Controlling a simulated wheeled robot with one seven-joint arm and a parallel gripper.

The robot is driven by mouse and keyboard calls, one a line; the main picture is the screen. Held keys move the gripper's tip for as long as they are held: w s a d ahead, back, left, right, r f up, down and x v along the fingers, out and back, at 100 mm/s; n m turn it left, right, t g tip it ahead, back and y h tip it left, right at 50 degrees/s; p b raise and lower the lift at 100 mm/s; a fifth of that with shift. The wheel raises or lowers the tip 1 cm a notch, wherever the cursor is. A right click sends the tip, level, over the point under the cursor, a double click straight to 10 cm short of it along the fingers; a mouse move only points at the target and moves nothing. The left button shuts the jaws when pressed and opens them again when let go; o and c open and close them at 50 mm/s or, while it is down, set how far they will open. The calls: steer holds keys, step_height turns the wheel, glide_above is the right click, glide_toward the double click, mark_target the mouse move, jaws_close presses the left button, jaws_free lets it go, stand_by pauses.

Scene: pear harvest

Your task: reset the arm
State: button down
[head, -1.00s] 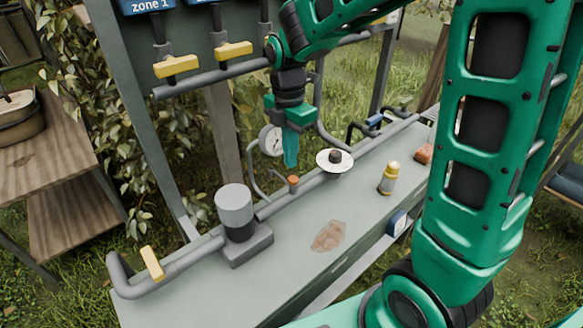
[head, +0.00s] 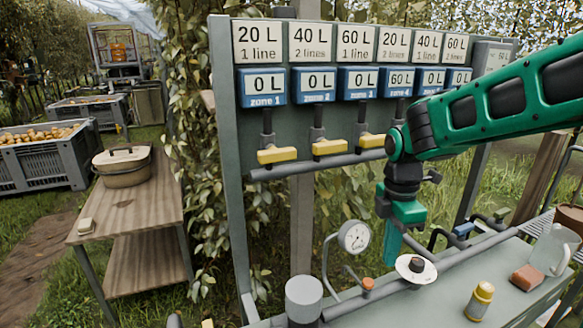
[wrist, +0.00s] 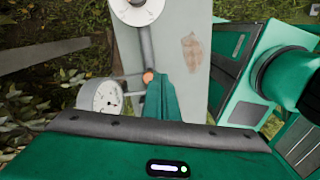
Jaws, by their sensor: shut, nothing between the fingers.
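My green gripper (head: 393,248) points down above the grey bench, in front of the panel and just right of the round pressure gauge (head: 354,236). Its fingers are shut with nothing between them. In the wrist view the shut fingers (wrist: 161,92) stand over the bench, beside the gauge (wrist: 100,98). A white disc with a dark knob (head: 416,267) sits on the pipe near the fingertips in the head view; I cannot tell whether they touch.
Yellow valve handles (head: 277,155) hang under the zone displays. On the bench stand a grey cylinder (head: 304,298), a yellow-capped bottle (head: 480,299), a reddish block (head: 526,278) and a clear jug (head: 555,249). A wooden table (head: 135,215) with a lidded basket (head: 122,165) is at left.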

steer(key=s+d+m, duration=0.7)
steer(key=s+m, duration=0.4)
steer(key=m, duration=0.1)
steer(key=s+d+m, duration=0.8)
steer(key=s+m, duration=0.3)
steer(key=m, duration=0.2)
steer(key=shift+s+t, duration=0.25)
steer(key=shift+t, duration=0.05)
steer(key=shift+d+r, duration=0.1)
steer(key=shift+w+f, duration=0.25)
steer(key=shift+w, duration=0.4)
